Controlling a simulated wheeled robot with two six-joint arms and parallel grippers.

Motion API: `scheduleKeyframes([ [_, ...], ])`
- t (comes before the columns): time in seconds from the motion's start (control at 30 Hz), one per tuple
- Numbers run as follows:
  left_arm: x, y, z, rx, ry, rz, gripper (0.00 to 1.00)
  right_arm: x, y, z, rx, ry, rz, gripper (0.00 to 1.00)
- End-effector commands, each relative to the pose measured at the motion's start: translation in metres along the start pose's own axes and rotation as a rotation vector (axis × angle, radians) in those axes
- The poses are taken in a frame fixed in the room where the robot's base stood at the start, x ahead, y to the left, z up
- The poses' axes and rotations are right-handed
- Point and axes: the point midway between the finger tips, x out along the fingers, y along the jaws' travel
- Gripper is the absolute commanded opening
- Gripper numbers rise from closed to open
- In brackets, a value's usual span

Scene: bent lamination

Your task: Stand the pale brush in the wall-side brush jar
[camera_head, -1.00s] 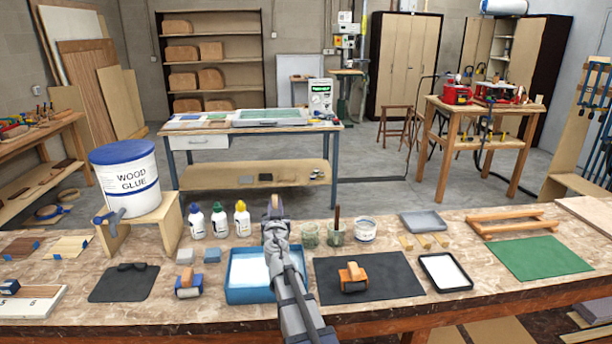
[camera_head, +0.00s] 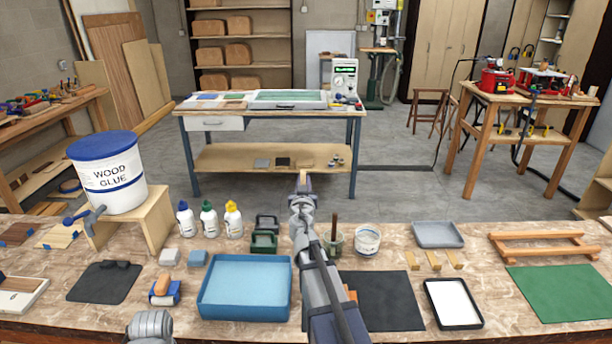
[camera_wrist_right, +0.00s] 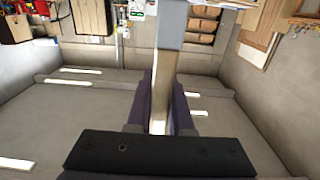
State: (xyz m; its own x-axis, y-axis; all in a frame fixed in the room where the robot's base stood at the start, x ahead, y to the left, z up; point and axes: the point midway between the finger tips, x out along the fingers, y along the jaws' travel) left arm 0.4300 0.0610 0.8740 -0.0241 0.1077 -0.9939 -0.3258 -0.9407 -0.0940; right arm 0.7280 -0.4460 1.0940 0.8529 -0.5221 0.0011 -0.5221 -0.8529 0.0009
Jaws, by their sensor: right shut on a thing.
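My right gripper (camera_head: 303,190) is raised above the bench, in front of the back table in the head view. It is shut on the pale brush (camera_head: 303,178), a pale upright strip. In the right wrist view the brush (camera_wrist_right: 165,70) stands between the dark fingers (camera_wrist_right: 163,110), with a grey block at its top. A glass jar (camera_head: 335,246) with a dark brown brush handle stands just right of my right arm. A second jar is hidden behind that arm now. My left gripper is out of view; only a grey piece of my left arm shows at the bottom edge.
A white tub (camera_head: 367,241) stands right of the jar. Left of my arm are a dark green item (camera_head: 264,240), several glue bottles (camera_head: 208,220) and a blue tray (camera_head: 245,312). A black mat (camera_head: 385,300) lies at front right. A glue bucket (camera_head: 107,180) stands on a wooden stand.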

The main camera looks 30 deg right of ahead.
Motion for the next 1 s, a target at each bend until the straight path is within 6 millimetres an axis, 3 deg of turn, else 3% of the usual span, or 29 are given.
scheduleKeyframes([
  [0.37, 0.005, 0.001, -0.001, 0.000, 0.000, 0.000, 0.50, 0.000, -0.001, 0.005, 0.000, 0.000, 0.001, 0.00],
  [1.0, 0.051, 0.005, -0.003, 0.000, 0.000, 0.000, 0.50, 0.000, -0.001, 0.051, 0.000, 0.000, 0.001, 0.00],
])
